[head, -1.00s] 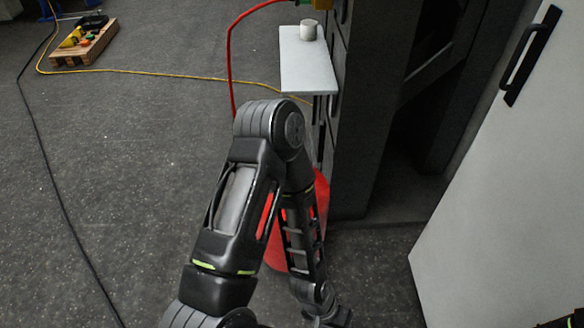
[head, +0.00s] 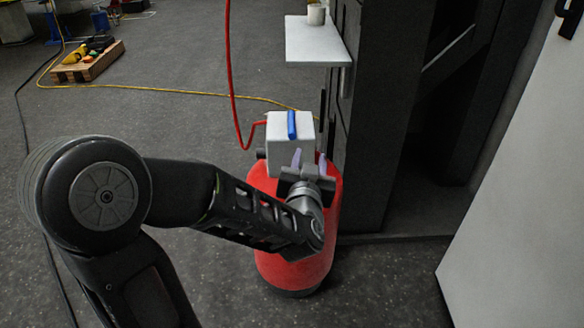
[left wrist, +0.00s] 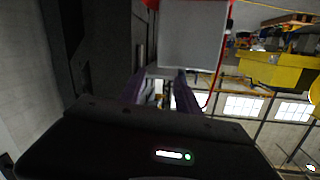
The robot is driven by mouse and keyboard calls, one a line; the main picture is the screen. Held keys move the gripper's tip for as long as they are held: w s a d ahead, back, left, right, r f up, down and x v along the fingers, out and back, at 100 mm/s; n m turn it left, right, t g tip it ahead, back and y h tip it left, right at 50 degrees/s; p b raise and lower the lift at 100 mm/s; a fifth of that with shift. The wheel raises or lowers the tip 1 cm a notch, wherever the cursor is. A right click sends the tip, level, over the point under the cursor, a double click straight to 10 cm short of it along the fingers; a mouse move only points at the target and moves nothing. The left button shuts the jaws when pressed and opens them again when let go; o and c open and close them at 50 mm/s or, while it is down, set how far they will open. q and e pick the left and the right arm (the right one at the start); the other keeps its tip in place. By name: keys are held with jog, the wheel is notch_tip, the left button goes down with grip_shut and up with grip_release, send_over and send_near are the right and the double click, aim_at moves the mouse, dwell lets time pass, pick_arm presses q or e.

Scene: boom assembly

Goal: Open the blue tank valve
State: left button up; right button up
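A red tank (head: 282,272) stands on the floor at the middle of the head view. My left gripper (head: 309,160) is just in front of the box, below the blue handle. Its two lavender fingers are apart with nothing seen between them. The left wrist view shows both fingers (left wrist: 159,92) spread, with the grey box (left wrist: 193,35) beyond them; the blue handle does not show there. My right gripper is out of view.
A red hose (head: 231,75) runs down to the box's left side. A white shelf (head: 318,44) with a small cup (head: 316,14) juts from the dark cabinet (head: 380,120) behind the tank. A white panel (head: 520,200) stands at right. Floor at left is mostly clear.

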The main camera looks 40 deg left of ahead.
aim_at(292, 125)
pick_arm(q)
jog(key=s+a+r+y, duration=0.1)
jog(key=s+a+r+n+y+b, duration=0.1)
jog(key=a, duration=0.1)
jog(key=shift+s+a+r+y, duration=0.1)
jog(key=shift+s+r+y, duration=0.1)
jog(key=shift+r+y, duration=0.15)
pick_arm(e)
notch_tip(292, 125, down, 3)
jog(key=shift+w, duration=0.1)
pick_arm(q)
jog(key=shift+w+a+r+p, duration=0.15)
jog(key=shift+w+p, duration=0.05)
jog(key=shift+p, duration=0.15)
jog(key=p+x, duration=0.2)
jog(key=p, duration=0.1)
jog(key=shift+r, duration=0.15)
jog(key=x, duration=0.2)
jog(key=f+b+x, duration=0.1)
jog(key=x, duration=0.1)
jog(key=shift+w, duration=0.1)
jog(key=shift+w+a+r, duration=0.15)
jog(key=shift+w+a, duration=0.25)
jog(key=shift+w, duration=0.1)
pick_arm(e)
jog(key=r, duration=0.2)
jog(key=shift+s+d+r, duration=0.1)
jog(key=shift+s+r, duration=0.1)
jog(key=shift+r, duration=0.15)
